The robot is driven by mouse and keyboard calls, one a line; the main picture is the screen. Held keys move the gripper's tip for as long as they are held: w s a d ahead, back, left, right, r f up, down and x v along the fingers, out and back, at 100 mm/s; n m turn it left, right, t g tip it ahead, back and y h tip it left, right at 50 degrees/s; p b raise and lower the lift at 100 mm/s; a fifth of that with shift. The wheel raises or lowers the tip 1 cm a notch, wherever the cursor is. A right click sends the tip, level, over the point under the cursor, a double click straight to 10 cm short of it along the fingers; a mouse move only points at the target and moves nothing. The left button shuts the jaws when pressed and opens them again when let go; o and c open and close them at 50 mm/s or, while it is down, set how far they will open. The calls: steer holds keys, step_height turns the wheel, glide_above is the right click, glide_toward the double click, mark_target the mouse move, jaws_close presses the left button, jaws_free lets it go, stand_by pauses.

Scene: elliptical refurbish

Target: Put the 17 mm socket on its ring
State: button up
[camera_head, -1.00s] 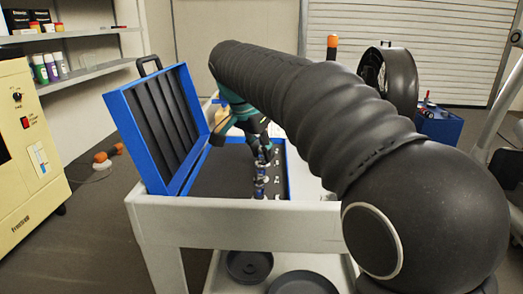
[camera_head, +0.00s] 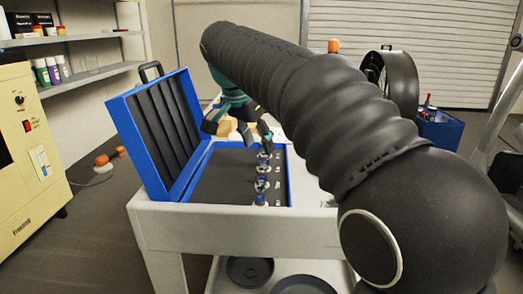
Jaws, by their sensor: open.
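An open blue case (camera_head: 172,196) with a dark foam floor lies on the cart, its lid standing up at the left. A short row of small metal sockets with blue bands (camera_head: 261,172) stands on the right part of the foam, with small white marks (camera_head: 277,171) beside it. I cannot tell which socket is the 17 mm one, and no size or ring is readable. My gripper (camera_head: 238,132) is open, with its fingers spread above the far part of the case, just behind the row. It appears empty and apart from the sockets.
The pale cart (camera_head: 230,225) has bare top to the right of the case, partly hidden by my arm. Dark round pans (camera_head: 250,268) lie on its lower shelf. The upright lid (camera_head: 150,130) stands close to the left of my gripper. A cream machine (camera_head: 28,150) is at far left.

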steer(key=p+v, duration=0.1)
steer(key=v, duration=0.6)
steer(key=shift+r, duration=0.15)
stand_by(1.0)
